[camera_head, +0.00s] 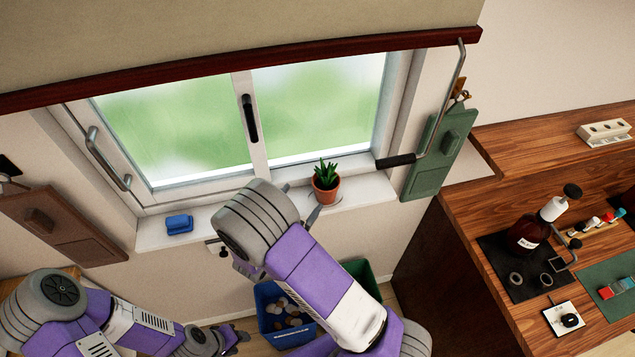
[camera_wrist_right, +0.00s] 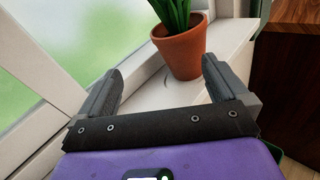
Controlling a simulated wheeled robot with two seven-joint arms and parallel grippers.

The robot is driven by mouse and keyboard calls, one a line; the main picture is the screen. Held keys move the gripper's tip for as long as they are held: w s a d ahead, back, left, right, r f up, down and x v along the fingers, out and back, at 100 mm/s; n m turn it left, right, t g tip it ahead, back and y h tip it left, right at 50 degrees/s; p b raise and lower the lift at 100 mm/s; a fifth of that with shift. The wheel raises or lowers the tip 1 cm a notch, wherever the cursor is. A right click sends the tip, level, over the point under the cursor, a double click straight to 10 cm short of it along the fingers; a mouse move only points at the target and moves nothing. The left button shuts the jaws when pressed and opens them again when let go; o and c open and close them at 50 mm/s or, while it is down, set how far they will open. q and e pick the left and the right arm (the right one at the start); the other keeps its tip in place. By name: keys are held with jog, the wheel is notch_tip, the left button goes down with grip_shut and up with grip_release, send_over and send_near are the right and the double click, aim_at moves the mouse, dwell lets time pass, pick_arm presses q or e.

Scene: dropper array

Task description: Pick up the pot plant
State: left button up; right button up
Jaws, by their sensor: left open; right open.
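The pot plant (camera_head: 326,189) is a small terracotta pot with green spiky leaves. It stands upright on the white window sill, at the right part of the window. In the right wrist view the pot (camera_wrist_right: 180,52) is just beyond the fingertips. My right gripper (camera_wrist_right: 163,78) is open and empty, its two dark fingers pointing toward the pot. In the head view my right gripper (camera_head: 309,207) is mostly hidden by my arm, close to the pot. My left gripper (camera_head: 238,339) is low at the bottom left, away from the sill, and open.
A blue sponge-like block (camera_head: 179,224) lies on the sill's left. Green (camera_head: 438,150) and brown (camera_head: 62,226) boards hang beside the window. A blue bin (camera_head: 272,322) stands below. A wooden counter (camera_head: 462,230) with a bottle (camera_head: 530,233) is at the right.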

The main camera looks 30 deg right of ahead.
aim_at(323, 188)
jog(key=d, duration=0.1)
jog(key=s+d+n+h, duration=0.1)
jog(key=shift+s+d+f+n, duration=0.1)
jog(key=shift+d+n, duration=0.2)
jog(key=shift+d, duration=0.1)
jog(key=x, duration=0.5)
jog(key=p+x, duration=0.1)
jog(key=x, duration=0.1)
jog(key=shift+s+d, duration=0.2)
jog(key=shift+d, duration=0.15)
jog(key=shift+a+r, duration=0.1)
jog(key=shift+r, duration=0.1)
jog(key=c, duration=1)
